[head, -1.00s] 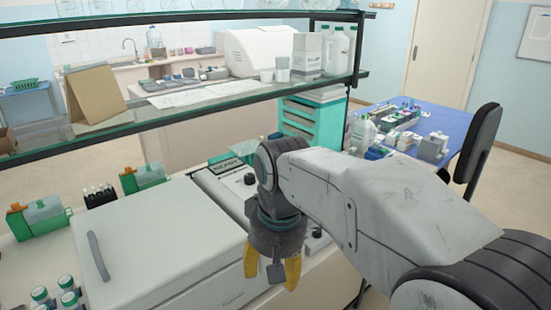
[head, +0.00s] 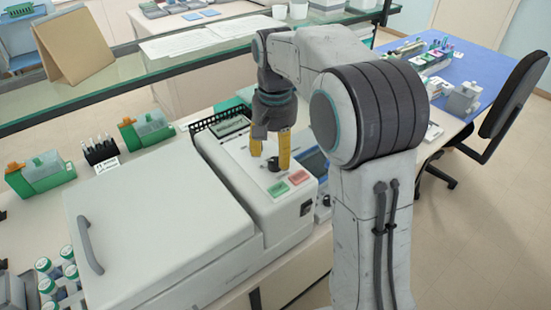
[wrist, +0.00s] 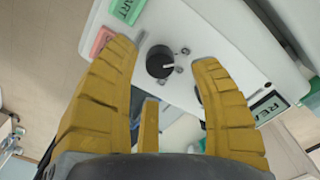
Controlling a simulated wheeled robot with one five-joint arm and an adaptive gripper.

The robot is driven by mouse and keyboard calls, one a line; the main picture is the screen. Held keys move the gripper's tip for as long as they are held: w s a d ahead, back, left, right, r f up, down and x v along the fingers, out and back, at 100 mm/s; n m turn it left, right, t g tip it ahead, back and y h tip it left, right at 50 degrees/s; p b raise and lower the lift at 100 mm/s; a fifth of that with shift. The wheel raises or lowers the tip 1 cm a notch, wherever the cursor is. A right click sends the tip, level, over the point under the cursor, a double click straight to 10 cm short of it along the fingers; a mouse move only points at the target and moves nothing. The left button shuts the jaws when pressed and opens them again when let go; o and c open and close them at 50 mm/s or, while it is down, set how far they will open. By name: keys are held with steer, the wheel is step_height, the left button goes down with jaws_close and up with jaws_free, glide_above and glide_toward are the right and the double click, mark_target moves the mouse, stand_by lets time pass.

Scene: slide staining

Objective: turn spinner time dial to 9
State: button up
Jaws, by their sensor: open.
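The spinner (head: 160,225) is a white box with a large grey-handled lid and a control panel at its right end. Its black round time dial (head: 270,166) sits on the panel. In the wrist view the dial (wrist: 160,62) shows a short white pointer line directed to the right; the marks around it are too small to read. My gripper (head: 270,157) points down above the panel, its yellow fingers open. In the wrist view the fingertips (wrist: 164,57) stand on either side of the dial, apart from it. Nothing is held.
Green (head: 278,189) and red (head: 299,177) buttons lie close to the dial. A display (head: 232,126) sits at the panel's far end; it reads READ-something in the wrist view (wrist: 270,106). Green-capped jars (head: 48,275) stand left of the spinner. A glass shelf (head: 130,80) runs behind.

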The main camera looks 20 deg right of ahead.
mark_target(275, 161)
steer(key=shift+f, duration=1.65)
jaws_close()
